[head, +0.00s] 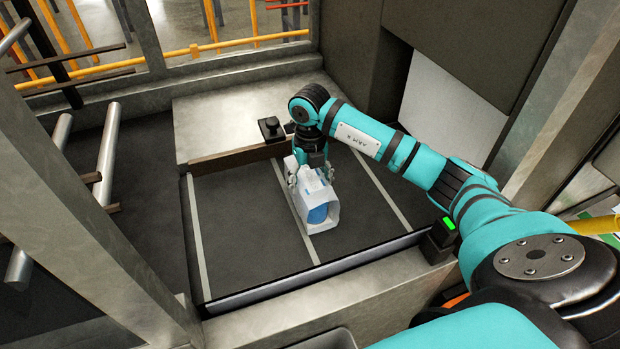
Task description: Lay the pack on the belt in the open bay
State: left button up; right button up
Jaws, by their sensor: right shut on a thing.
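The pack (318,208) is white with a blue side and shows near the middle of the head view. My right gripper (311,178) is shut on the pack from above, at its far end. The pack is at the dark belt (245,215), over or beside the middle pale stripe; I cannot tell whether it touches the surface. The belt lies in the open bay, with pale stripes across it. My left gripper is not in view.
A brown strip (238,158) edges the belt's far side, with a black knob (270,128) on the pale ledge behind. A box with a green light (448,224) stands at the near right. Metal posts (95,230) stand at left. Bare belt lies on both sides of the pack.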

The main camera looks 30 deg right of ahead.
jog(key=o, duration=1.7)
jog(key=shift+f, duration=0.1)
jog(key=shift+o, duration=0.2)
jog(key=shift+r, duration=0.25)
notch_tip(320, 180, up, 12)
jog(key=b, duration=0.2)
jog(key=shift+b, duration=0.35)
jog(key=shift+f, duration=0.1)
